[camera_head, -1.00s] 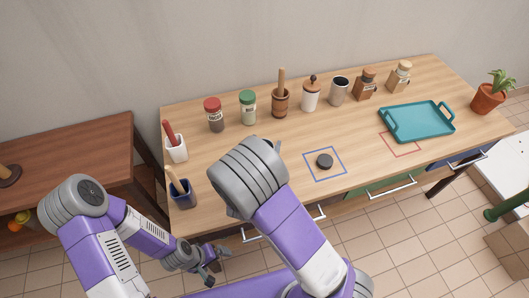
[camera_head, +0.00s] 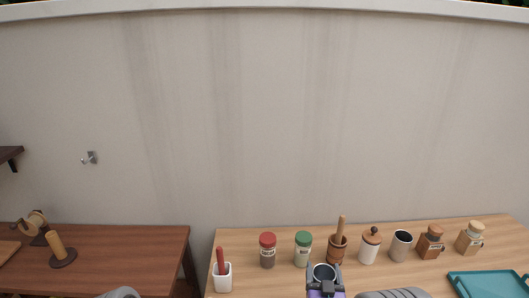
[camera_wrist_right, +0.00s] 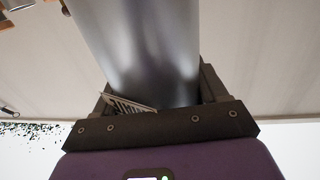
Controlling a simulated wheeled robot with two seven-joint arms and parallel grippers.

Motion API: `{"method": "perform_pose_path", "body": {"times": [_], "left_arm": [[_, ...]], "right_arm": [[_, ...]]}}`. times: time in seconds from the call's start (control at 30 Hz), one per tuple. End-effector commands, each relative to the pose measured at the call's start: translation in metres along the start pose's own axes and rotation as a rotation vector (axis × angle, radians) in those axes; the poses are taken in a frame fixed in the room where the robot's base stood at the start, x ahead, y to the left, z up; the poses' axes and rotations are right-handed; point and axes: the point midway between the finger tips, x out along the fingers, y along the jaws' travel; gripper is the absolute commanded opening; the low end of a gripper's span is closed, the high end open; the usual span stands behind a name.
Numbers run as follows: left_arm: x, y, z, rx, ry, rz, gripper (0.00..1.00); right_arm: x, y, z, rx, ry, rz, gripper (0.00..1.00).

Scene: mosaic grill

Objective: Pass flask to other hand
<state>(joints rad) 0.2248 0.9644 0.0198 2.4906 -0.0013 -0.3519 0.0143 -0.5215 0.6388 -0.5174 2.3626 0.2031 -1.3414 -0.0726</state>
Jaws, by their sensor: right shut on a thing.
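The flask is a shiny steel cylinder (camera_wrist_right: 145,45) that fills the middle of the right wrist view. My right gripper (camera_wrist_right: 160,108) is shut on it, with the dark jaws at its lower part. In the head view the flask's round metal top (camera_head: 323,270) shows at the bottom edge, within my right gripper (camera_head: 325,284). Most of its body is hidden there. My left gripper is out of view; only a grey piece of my left arm shows at the bottom left.
On the wooden table stand a white holder (camera_head: 222,277), a red-capped jar (camera_head: 268,252), a green-capped jar (camera_head: 303,250), a mortar with pestle (camera_head: 337,247), a lidded canister (camera_head: 369,247), a grey cup (camera_head: 401,247) and two mills. A teal tray (camera_head: 490,286) lies at right.

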Motion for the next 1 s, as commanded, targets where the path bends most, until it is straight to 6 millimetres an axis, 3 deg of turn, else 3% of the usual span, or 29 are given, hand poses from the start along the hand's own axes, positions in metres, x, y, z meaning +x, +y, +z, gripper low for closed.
{"method": "perform_pose_path", "body": {"times": [0.33, 0.57, 1.0], "left_arm": [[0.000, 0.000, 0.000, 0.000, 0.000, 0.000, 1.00], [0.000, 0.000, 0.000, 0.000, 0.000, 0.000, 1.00], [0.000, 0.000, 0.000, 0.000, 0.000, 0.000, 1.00]], "right_arm": [[0.001, 0.006, -0.006, -0.010, 0.007, -0.108, 0.08], [-0.006, -0.002, -0.002, -0.012, 0.004, -0.152, 0.08], [-0.076, -0.073, 0.031, -0.006, -0.007, -0.572, 0.08]]}}
